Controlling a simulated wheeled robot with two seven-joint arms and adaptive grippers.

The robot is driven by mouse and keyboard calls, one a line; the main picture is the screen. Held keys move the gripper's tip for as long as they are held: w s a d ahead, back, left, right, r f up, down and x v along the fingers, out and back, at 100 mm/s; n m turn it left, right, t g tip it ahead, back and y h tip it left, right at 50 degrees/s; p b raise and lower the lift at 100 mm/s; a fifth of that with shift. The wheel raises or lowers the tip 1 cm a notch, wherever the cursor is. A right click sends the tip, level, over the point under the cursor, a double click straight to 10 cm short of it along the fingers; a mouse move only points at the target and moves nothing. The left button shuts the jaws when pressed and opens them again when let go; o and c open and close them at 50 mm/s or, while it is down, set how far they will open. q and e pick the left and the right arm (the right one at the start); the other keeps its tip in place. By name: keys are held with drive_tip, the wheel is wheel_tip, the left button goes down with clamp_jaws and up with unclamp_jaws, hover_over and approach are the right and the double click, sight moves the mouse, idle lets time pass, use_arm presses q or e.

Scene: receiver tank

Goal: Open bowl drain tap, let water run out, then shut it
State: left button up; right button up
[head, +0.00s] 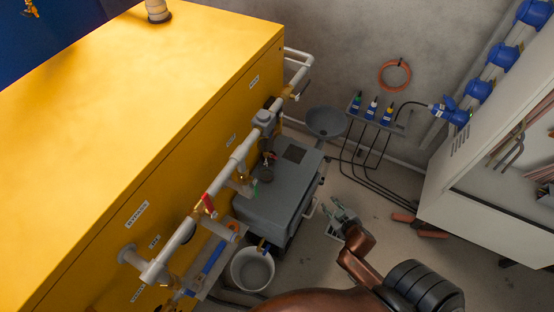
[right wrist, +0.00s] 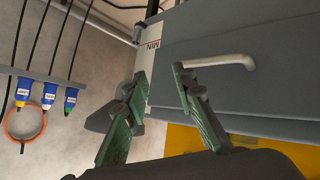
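I cannot tell for certain which fitting is the bowl drain tap. In the head view a small blue and brass fitting (head: 263,246) sits low on the grey box (head: 278,200), just above a white bucket (head: 252,270). A red-handled valve (head: 208,204) is on the pale pipe along the yellow tank (head: 150,90). No running water shows. My right gripper (head: 341,214) is right of the grey box, above the floor. In the right wrist view its green fingers (right wrist: 160,80) are spread with nothing between them, in front of the box's pale handle (right wrist: 225,61). My left gripper is out of view.
A grey funnel (head: 325,122) stands behind the box. A pale cabinet (head: 490,150) stands at right. Orange objects lie on the floor (head: 420,226).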

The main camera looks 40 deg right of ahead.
drive_tip(key=w+d+r+n+t, duration=0.1)
drive_tip(key=w+r+t, duration=0.3)
drive_tip(key=w+r, duration=0.3)
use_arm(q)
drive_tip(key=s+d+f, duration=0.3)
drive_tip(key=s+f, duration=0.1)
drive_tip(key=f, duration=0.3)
use_arm(e)
drive_tip(key=n+t+y, duration=0.3)
drive_tip(key=n+y, duration=0.6)
drive_tip(key=y, duration=0.2)
approach(275, 157)
use_arm(q)
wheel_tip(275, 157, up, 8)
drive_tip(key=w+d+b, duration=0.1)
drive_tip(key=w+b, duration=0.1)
drive_tip(key=b, duration=0.1)
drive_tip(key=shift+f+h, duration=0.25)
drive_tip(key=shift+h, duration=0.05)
use_arm(e)
drive_tip(key=shift+f+x, duration=0.2)
drive_tip(key=shift+x, duration=3.95)
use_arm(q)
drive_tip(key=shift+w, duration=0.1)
use_arm(e)
drive_tip(key=shift+d, duration=0.1)
clamp_jaws()
drive_tip(key=shift+n, duration=0.3)
